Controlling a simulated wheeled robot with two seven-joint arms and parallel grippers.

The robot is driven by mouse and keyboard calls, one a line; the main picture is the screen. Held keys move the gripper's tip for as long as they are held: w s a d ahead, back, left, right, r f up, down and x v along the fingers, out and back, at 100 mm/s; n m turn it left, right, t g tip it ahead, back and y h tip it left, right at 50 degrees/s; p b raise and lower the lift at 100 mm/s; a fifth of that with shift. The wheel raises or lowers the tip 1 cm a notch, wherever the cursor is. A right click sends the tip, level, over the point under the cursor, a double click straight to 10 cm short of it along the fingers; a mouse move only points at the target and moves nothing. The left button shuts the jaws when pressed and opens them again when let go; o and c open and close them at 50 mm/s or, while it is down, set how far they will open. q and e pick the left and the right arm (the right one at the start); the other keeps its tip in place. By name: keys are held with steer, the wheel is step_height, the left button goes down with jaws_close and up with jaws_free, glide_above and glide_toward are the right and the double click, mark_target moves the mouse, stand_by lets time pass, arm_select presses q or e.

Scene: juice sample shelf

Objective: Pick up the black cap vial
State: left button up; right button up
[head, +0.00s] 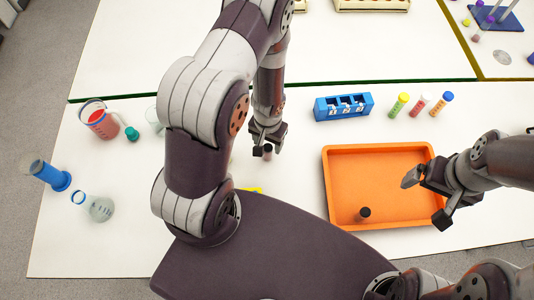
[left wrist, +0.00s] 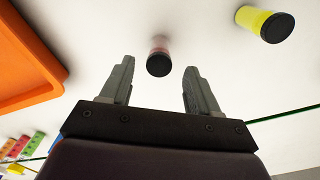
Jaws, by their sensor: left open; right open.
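A vial with a black cap and reddish body (left wrist: 158,58) stands on the white table. In the left wrist view it is between and slightly ahead of the fingertips of my left gripper (left wrist: 160,70), with a gap on both sides. In the head view the dark cap (head: 267,152) shows at the tips of my left gripper (head: 267,147), which is open. A second black-capped vial, with yellow contents (left wrist: 262,22), is at the upper right of the left wrist view. Another black-capped vial (head: 364,212) is in the orange tray (head: 375,175). My right gripper (head: 425,203) is open above the tray's right side.
A red-filled beaker (head: 102,122), a teal-capped item (head: 132,133) and a blue-based cylinder (head: 52,177) are at left. My left arm hides the middle.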

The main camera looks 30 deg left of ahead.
mark_target(267, 147)
arm_select(q)
steer(key=shift+d+f, duration=0.3)
steer(key=shift+f, duration=0.25)
steer(key=shift+d+f, duration=0.25)
steer(key=shift+f, duration=0.25)
steer(key=f, duration=0.1)
steer(key=a+f, duration=0.1)
steer(key=shift+s+f+b, duration=0.2)
steer(key=shift+f+b, duration=0.1)
steer(key=shift+f, duration=0.05)
steer(key=shift+a+f, duration=0.15)
steer(key=shift+f, duration=0.15)
steer(key=shift+d, duration=0.3)
steer(key=c, duration=0.4)
steer(key=shift+r, duration=0.1)
steer(key=c, duration=0.5)
steer(key=shift+c, duration=1.1)
steer(key=shift+a, duration=0.15)
arm_select(e)
steer(key=shift+s+d+f, duration=0.1)
steer(key=shift+f, duration=0.3)
